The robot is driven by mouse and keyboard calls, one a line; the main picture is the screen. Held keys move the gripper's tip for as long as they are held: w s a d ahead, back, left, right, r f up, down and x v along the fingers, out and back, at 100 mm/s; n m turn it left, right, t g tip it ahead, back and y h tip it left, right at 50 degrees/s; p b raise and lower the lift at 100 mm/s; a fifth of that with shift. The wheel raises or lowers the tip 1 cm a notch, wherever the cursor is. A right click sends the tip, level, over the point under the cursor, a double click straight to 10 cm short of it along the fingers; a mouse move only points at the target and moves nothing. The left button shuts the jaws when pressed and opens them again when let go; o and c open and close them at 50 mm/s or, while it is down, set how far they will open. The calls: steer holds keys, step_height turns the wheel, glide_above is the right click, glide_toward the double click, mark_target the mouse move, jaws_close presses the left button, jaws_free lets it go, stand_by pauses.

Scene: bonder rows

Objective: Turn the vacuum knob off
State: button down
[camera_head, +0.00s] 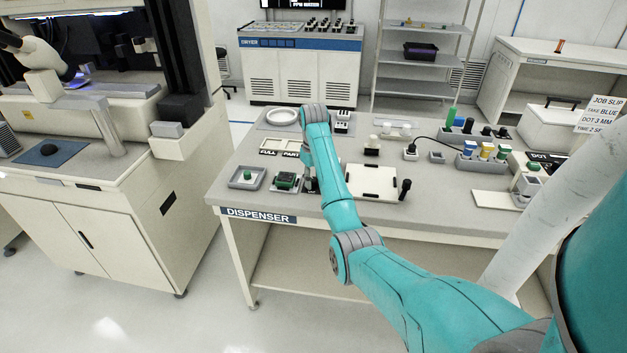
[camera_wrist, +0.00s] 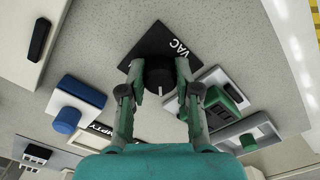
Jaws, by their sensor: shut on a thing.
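The vacuum knob (camera_wrist: 158,77) is a round black knob with a white pointer line, on a black plate (camera_wrist: 160,43) lettered VAC. In the wrist view its pointer line aims toward the bottom of the picture, away from the lettering. My gripper (camera_wrist: 154,73) is shut on the knob, with one finger on each side of it. In the head view my arm reaches over the dispenser bench (camera_head: 232,191) and hides most of the knob and my fingers.
A green and black device (camera_head: 286,180) stands close to the knob, beside a grey tray with a green knob (camera_head: 247,175). A white plate (camera_head: 372,181) with a black post (camera_head: 404,188) lies to the right. In the wrist view, a blue-knobbed block (camera_wrist: 68,118) is at left.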

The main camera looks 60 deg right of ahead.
stand_by(0.4)
steer(key=c, duration=0.8)
jaws_free()
